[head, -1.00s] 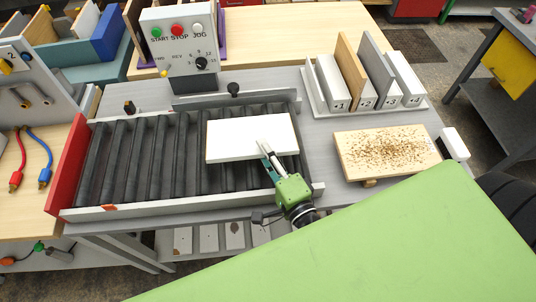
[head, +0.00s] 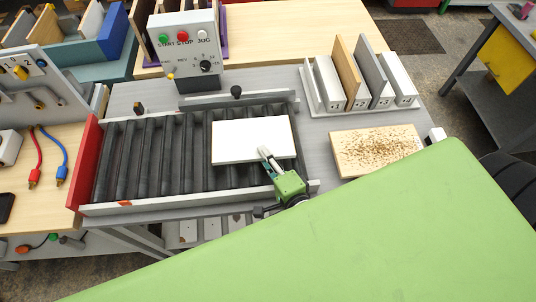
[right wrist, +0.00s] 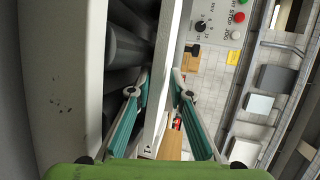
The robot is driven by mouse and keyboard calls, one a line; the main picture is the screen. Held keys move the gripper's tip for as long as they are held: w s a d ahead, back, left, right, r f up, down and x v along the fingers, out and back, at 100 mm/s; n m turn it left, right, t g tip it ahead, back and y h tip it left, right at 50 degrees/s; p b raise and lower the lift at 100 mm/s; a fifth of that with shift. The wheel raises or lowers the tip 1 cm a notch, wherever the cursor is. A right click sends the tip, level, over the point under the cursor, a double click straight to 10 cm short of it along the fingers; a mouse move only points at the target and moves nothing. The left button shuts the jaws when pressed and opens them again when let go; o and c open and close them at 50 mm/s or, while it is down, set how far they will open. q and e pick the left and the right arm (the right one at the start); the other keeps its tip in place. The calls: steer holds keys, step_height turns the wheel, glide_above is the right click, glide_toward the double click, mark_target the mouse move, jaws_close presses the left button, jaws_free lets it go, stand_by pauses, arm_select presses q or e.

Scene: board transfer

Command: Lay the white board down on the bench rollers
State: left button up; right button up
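The white board (head: 253,140) is over the right part of the dark bench rollers (head: 150,155), roughly flat, in the head view. My right gripper (head: 268,158) is at its near edge, right of the middle. In the right wrist view the board (right wrist: 167,70) shows edge-on between the two teal fingers (right wrist: 160,88), which are shut on it. The rollers (right wrist: 123,50) show to its left there, and a gap seems to lie between them and the board. Whether any edge touches the rollers is hidden. My left gripper is not in view.
A control box (head: 188,48) stands behind the rollers. A red end plate (head: 84,165) closes the left end. A speckled board (head: 375,150) lies on the right of the bench, before a rack (head: 313,100) of upright boards. The rollers left of the white board are clear.

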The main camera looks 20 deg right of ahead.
steer(key=shift+s+d+f+g+p, duration=0.15)
steer(key=shift+s+f+g+p, duration=0.35)
steer(key=shift+p, duration=1.2)
steer(key=shift+w+r, duration=0.1)
steer(key=shift+w, duration=0.15)
steer(key=shift+r+g, duration=0.15)
steer(key=shift+g, duration=0.25)
